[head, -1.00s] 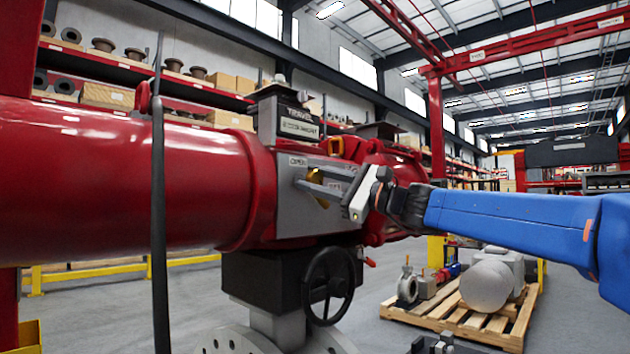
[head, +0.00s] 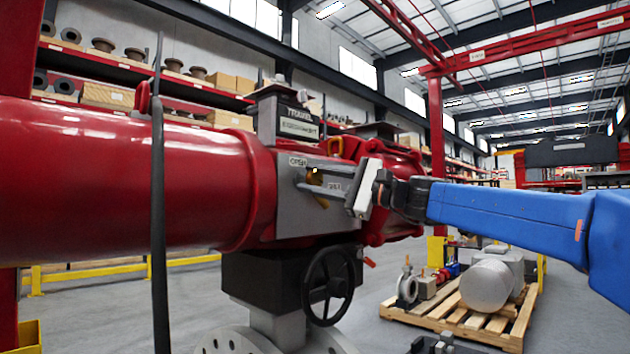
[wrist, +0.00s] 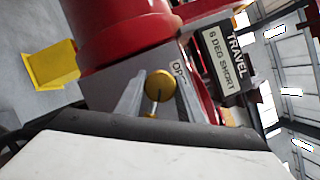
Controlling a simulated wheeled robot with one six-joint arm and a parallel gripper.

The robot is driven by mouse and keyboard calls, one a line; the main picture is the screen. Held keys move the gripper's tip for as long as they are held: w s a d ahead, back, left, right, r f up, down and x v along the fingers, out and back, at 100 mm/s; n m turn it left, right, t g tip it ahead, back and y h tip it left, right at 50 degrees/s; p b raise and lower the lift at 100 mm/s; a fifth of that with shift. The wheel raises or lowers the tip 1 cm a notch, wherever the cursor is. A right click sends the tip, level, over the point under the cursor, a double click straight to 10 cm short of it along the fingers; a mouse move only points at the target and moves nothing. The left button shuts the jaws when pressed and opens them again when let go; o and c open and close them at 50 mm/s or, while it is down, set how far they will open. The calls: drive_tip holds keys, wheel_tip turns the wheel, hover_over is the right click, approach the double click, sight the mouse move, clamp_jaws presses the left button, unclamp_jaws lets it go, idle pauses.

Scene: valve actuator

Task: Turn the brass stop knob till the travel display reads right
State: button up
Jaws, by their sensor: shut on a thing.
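The brass stop knob (wrist: 160,85) is round, with a dark line on its face, and sits on a grey plate marked OPEN. My gripper (head: 314,180) reaches in from the right with its two grey fingers shut on the knob's sides. In the head view the fingers mostly hide the knob, and only a bit of brass shows. The travel display (wrist: 223,65) carries the word TRAVEL and reads "6 DEG SHORT" in the wrist view. In the head view the same display (head: 298,122) stands on top of the actuator, too small to read surely.
The red actuator cylinder (head: 110,180) fills the left. A dark upright hose or post (head: 158,230) stands in front of it. A black handwheel (head: 329,285) sits below the plate. A pallet (head: 465,320) with grey parts lies on the floor at right.

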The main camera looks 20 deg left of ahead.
drive_tip(key=o, duration=1.1)
drive_tip(key=shift+c, duration=0.2)
drive_tip(key=d+f, duration=0.3)
drive_tip(key=d, duration=1.4)
drive_tip(key=shift+s+f, duration=0.2)
drive_tip(key=shift+s, duration=0.2)
